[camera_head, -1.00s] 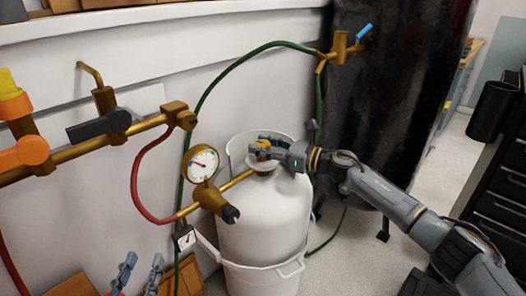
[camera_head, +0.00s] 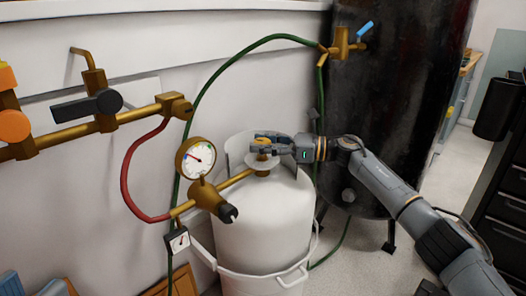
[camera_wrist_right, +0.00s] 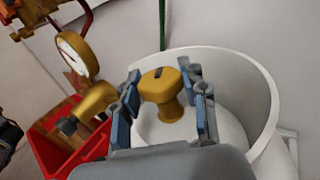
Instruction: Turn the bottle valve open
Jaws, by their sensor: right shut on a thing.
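The white gas bottle (camera_head: 262,225) stands upright against the wall. Its brass valve knob (camera_wrist_right: 158,82) is on top, with a dark slot at its far end in the right wrist view. My right gripper (camera_head: 263,144) reaches the bottle top from the right and is shut on the knob. In the right wrist view its blue-padded fingers (camera_wrist_right: 168,105) sit on either side of the knob. In the head view the fingers hide much of the knob. My left gripper (camera_head: 10,285) shows only as a small blue-grey part at the bottom left corner; its jaws cannot be made out.
A round pressure gauge (camera_head: 196,157) and brass regulator (camera_head: 208,196) are beside the bottle. A green hose (camera_head: 250,50) arches over it, and a red hose (camera_head: 127,185) hangs left. A black tank (camera_head: 390,100) stands behind right. A red crate (camera_wrist_right: 45,140) shows in the wrist view.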

